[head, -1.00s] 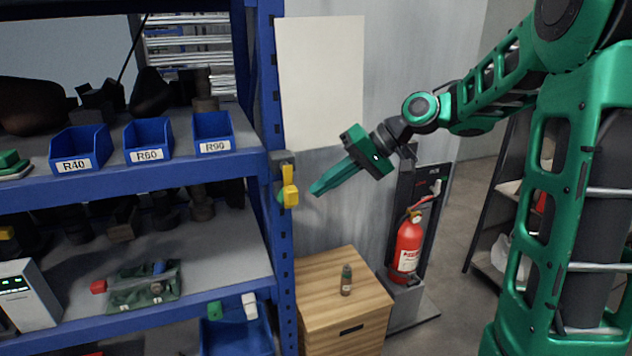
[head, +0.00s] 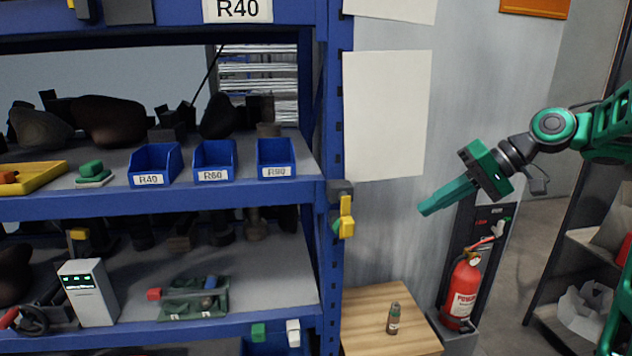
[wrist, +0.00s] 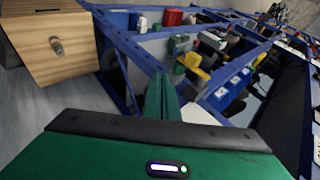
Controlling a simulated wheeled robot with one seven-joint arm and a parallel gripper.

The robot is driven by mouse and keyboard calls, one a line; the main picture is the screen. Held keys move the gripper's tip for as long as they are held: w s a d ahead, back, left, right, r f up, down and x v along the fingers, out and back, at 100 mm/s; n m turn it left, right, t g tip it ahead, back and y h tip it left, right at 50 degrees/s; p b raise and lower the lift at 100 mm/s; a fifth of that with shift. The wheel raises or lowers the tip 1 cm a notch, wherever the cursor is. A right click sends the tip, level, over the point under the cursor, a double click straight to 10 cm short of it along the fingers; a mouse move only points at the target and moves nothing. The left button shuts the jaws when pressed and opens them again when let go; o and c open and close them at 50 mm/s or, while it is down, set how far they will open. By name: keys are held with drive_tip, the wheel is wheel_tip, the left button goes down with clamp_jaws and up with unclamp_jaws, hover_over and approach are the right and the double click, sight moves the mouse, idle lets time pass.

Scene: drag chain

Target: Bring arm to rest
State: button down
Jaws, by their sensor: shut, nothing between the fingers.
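My gripper (head: 432,208) is green, with its fingers together and nothing between them. In the head view it hangs in free air right of the blue shelf post, pointing left and slightly down. In the wrist view the closed fingers (wrist: 162,98) point toward the blue rack. My arm reaches in from the right edge of the head view. A yellow hook-like item (head: 347,217) on the post is to the left of the fingertips, apart from them.
The blue rack (head: 329,130) holds labelled blue bins (head: 214,160). A wooden cabinet (head: 365,325) with a small bottle (head: 393,318) stands below my gripper. A red fire extinguisher (head: 462,290) stands below right. The wall behind carries blank white sheets (head: 387,115).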

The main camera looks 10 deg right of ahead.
drive_tip(key=s+d+f+m+g+h, duration=0.1)
drive_tip(key=s+d+f+m+h, duration=0.1)
drive_tip(key=s, duration=0.7)
drive_tip(key=s+d+f+m+g+h, duration=0.1)
drive_tip(key=s+d+f+m+h, duration=0.1)
drive_tip(key=s+d+f+h, duration=0.2)
drive_tip(key=s+d+f+m+g+h, duration=0.1)
drive_tip(key=s+d+f+m+h, duration=0.1)
drive_tip(key=s+f, duration=0.6)
drive_tip(key=s+d, duration=0.1)
drive_tip(key=s, duration=0.6)
drive_tip(key=shift+s+d+f+g+h, duration=0.2)
drive_tip(key=shift+d+g+h, duration=0.1)
drive_tip(key=shift+d+h, duration=0.1)
